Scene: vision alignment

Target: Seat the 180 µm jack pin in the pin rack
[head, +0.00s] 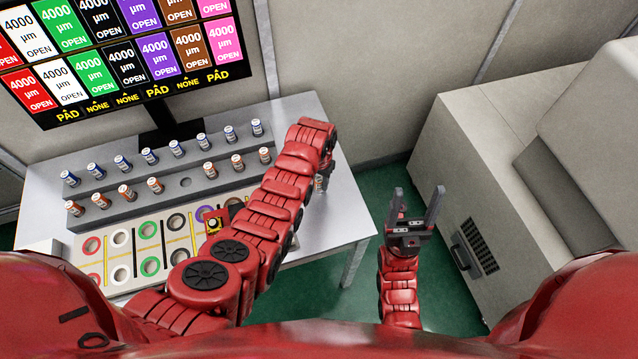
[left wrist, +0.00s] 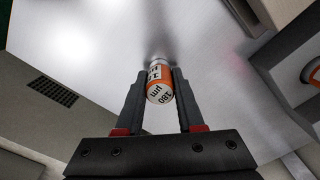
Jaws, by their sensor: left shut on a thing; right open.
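My left gripper (head: 322,178) is shut on the 180 µm jack pin, at the right end of the table. In the left wrist view the pin (left wrist: 159,85), white with an orange band and "180 µm" on its end, sits between the two fingers of the left gripper (left wrist: 158,100). In the head view my own arm partly hides it. The grey stepped pin rack (head: 130,208) stands at the back of the table, left of this gripper. Its front row of orange-banded pins has an empty hole (head: 185,182). My right gripper (head: 412,212) is open and empty, off the table's right side.
Blue-banded pins (head: 176,148) fill the rack's rear row. A board of coloured ring sockets (head: 150,266) lies in front of the rack, partly behind my left arm. A monitor (head: 120,50) stands behind. A large beige machine (head: 500,180) is at right. The table's right end (head: 335,225) is bare.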

